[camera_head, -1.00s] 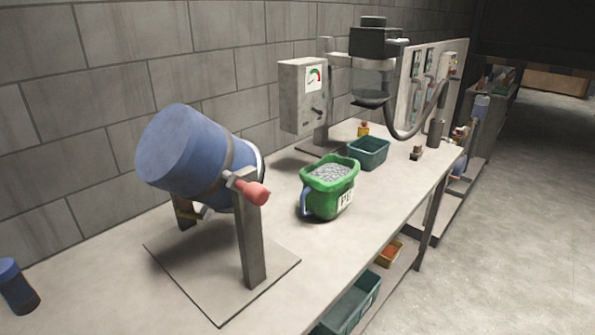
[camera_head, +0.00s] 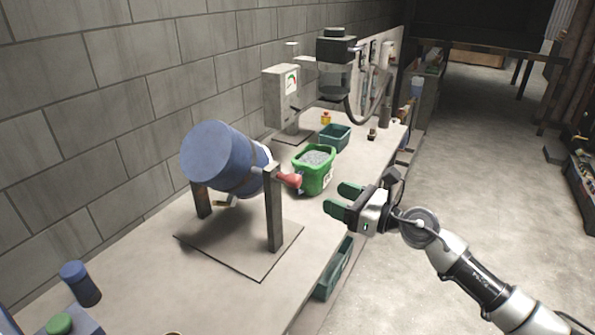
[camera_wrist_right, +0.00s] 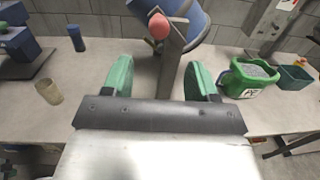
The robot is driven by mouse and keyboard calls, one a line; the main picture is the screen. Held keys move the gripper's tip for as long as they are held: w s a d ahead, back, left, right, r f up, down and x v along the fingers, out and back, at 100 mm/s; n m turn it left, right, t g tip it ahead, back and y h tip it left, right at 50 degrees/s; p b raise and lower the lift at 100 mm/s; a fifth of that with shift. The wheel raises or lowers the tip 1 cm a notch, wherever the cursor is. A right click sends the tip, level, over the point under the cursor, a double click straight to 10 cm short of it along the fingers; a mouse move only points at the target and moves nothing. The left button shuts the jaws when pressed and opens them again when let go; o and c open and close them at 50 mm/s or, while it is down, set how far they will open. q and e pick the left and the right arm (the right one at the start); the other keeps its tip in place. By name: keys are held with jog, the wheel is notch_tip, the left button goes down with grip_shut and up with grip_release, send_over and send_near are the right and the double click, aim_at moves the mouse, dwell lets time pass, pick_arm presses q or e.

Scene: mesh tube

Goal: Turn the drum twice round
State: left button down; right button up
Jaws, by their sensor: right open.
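The blue drum (camera_head: 217,158) sits tilted in a stand with two upright posts on a flat base plate (camera_head: 215,242). A red handle (camera_head: 289,179) sticks out from the side of the drum by the near post. My right gripper (camera_head: 342,201) is open and empty, to the right of the handle and apart from it. In the right wrist view the red handle (camera_wrist_right: 159,26) shows above and between the green fingers (camera_wrist_right: 158,78), with the blue drum (camera_wrist_right: 190,18) behind it. My left gripper is not in view.
A green tub of grey granules (camera_head: 316,171) stands just beyond the handle. A teal bin (camera_head: 335,137) and a gauge box (camera_head: 283,95) are farther back. A blue-capped bottle (camera_head: 80,284) stands at the near left.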

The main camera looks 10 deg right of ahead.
aim_at(300, 183)
jog(key=p+x, duration=0.2)
jog(key=x, duration=0.7)
jog(key=shift+w+a+r, duration=0.1)
jog(key=shift+a+r, duration=0.05)
jog(key=shift+a, duration=0.2)
jog(key=shift+w+a, duration=0.4)
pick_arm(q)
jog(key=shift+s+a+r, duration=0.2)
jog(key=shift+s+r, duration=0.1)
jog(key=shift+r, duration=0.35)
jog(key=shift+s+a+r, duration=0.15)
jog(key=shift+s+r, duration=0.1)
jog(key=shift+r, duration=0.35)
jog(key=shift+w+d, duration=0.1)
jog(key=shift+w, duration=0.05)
pick_arm(e)
grip_shut()
